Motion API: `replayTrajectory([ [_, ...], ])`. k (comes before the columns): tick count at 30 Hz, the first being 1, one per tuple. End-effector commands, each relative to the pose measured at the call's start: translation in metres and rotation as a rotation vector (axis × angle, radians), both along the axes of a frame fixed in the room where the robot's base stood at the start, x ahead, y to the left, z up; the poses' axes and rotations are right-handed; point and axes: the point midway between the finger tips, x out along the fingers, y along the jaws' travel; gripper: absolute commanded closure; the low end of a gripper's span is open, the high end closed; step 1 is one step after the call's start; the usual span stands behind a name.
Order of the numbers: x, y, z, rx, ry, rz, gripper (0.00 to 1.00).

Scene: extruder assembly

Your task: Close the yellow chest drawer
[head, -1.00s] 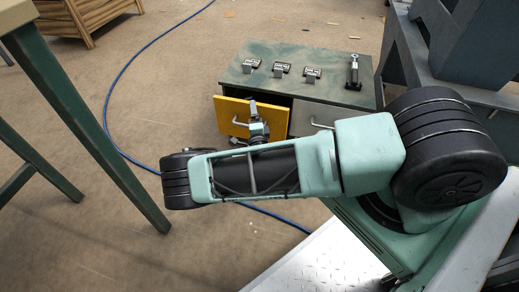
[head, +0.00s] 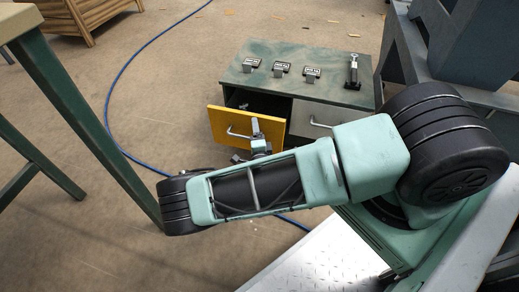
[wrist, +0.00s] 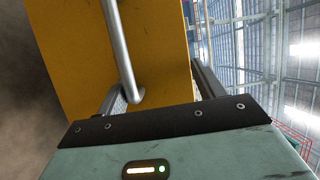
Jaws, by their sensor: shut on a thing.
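The yellow drawer (head: 222,124) stands open at the left of the low green-topped chest (head: 318,86), its dark inside showing behind the front panel. Its metal handle (head: 238,134) runs across that panel. My gripper (head: 256,128) is at the right part of the drawer front and is shut on the drawer. In the wrist view, the yellow front (wrist: 70,50) and handle (wrist: 120,50) lie close before my gripper (wrist: 158,92). The fingers stand apart on either side of the handle's near end. The exact contact is hidden.
A closed grey drawer (head: 318,117) with its own handle is to the right of the yellow one. Several small metal parts (head: 282,69) stand on the chest top. A green-legged table (head: 85,120) is at left. A blue cable (head: 118,65) crosses the open floor.

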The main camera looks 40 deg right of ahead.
Motion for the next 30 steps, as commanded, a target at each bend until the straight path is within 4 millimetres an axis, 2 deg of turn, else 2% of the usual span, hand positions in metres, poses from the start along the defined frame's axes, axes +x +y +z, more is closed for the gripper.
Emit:
replayTrajectory([
  [1,-0.007,-0.006,0.006,-0.019,-0.004,-0.014,0.50],
  [30,-0.060,0.027,-0.003,-0.016,-0.010,-0.012,0.66],
])
